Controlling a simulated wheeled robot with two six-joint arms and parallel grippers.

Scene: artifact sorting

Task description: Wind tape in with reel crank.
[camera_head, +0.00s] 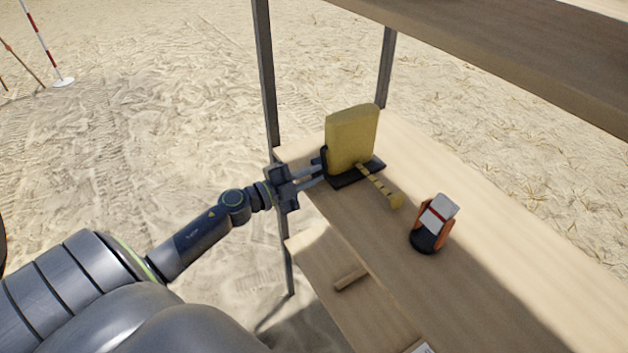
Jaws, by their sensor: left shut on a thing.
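A yellow tape reel (352,140) stands upright on a black base (358,174) on the wooden table. A short length of yellow tape with dark marks (378,184) sticks out toward the front right and ends in a yellow end piece (397,201). My left gripper (318,170) is at the left side of the reel. It is shut on the reel's dark crank, which is mostly hidden by the fingers and the reel. My right gripper is not in view.
An orange and black holder with a pale block (433,224) stands on the table (500,235) right of the tape. A lower shelf (325,270) holds a small wooden piece (351,279). Metal posts (266,75) rise at the table's back edge, and a shelf (500,45) hangs overhead.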

